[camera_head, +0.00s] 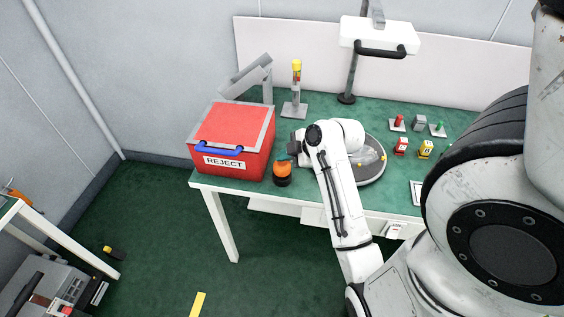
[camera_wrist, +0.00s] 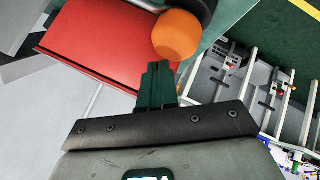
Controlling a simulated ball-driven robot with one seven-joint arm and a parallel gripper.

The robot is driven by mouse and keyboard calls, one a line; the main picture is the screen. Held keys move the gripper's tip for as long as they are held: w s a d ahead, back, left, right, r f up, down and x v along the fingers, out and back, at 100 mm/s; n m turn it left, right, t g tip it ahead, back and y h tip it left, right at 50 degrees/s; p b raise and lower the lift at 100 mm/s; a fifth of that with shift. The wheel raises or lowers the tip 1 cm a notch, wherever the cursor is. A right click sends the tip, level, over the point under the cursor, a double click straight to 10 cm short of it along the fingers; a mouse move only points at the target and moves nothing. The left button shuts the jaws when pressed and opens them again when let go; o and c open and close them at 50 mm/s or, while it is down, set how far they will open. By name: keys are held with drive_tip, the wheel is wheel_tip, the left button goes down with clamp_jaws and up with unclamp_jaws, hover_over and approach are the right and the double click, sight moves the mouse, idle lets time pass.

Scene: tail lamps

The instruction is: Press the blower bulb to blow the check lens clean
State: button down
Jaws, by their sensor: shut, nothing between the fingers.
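The blower bulb (camera_head: 282,171) is an orange dome on a black base, upright near the front edge of the green table, right of the red box. It shows at the top of the wrist view (camera_wrist: 178,36). My gripper (camera_head: 292,148) is shut and empty, just above and behind the bulb in the head view. In the wrist view, my dark fingers (camera_wrist: 158,72) point toward the bulb, their tips close to its edge. I cannot tell whether they touch it. I cannot tell for sure which thing is the check lens.
The red REJECT box (camera_head: 232,120) stands left of the bulb. A post with a yellow top (camera_head: 297,75) stands behind. A round grey tray (camera_head: 374,172) lies right, partly behind my arm. A white lamp (camera_head: 378,35) and several small coloured parts (camera_head: 425,149) stand farther right.

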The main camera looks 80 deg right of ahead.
sight(285, 164)
drive_tip(key=shift+f+b, duration=0.4)
drive_tip(key=shift+f, duration=0.3)
idle(0.6)
drive_tip(key=shift+r, duration=0.15)
drive_tip(key=shift+r+p, duration=1.05)
drive_tip(key=shift+p, duration=0.1)
drive_tip(key=shift+r, duration=0.1)
wheel_tip(285, 164, up, 5)
drive_tip(key=p, duration=0.4)
drive_tip(key=shift+p, duration=0.35)
